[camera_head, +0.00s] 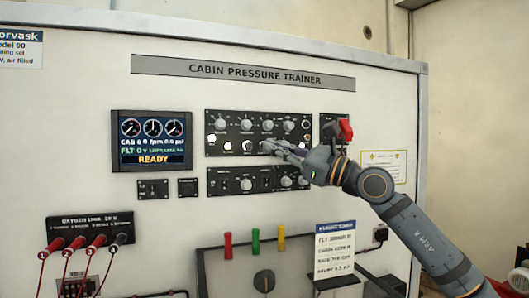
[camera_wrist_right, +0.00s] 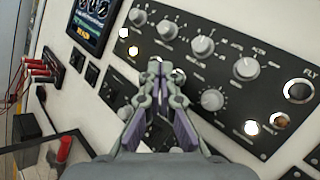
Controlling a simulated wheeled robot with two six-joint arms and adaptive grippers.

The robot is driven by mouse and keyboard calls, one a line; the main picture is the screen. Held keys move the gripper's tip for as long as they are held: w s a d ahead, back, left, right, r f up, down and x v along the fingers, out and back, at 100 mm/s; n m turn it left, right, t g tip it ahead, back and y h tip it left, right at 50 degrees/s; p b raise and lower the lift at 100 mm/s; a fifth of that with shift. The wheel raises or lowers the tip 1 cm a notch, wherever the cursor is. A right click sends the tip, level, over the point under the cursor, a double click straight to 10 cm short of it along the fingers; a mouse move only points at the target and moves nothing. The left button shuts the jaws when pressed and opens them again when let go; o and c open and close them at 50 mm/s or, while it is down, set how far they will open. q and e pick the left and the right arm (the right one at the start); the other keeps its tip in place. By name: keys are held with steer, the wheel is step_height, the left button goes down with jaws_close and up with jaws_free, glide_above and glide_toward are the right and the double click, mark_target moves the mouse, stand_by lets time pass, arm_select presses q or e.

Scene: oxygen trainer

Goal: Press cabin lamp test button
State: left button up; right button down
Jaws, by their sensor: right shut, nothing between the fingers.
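The cabin pressure panel (camera_head: 224,113) is a black plate with a row of grey knobs, white lit lamps and smaller controls. It also shows tilted in the right wrist view (camera_wrist_right: 215,70). Its small labels are too blurred for me to tell which control is the lamp test button. My right gripper (camera_head: 269,147) is shut and empty, with its fingertips in front of the lower middle of this panel. In the right wrist view the closed fingertips (camera_wrist_right: 155,69) cover part of the lower row. I cannot tell whether they touch the panel.
A second black panel (camera_head: 217,188) with switches and knobs sits just below. A display (camera_head: 152,141) reading READY is at left. A red-capped switch (camera_head: 345,130) is close behind my right wrist. Red plugs with cables (camera_head: 76,243) and colored handles (camera_head: 228,245) are lower down.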

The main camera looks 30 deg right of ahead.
steer(key=s+b, duration=0.1)
steer(key=s, duration=0.1)
steer(key=s+a+b, duration=0.1)
steer(key=shift+s, duration=0.4)
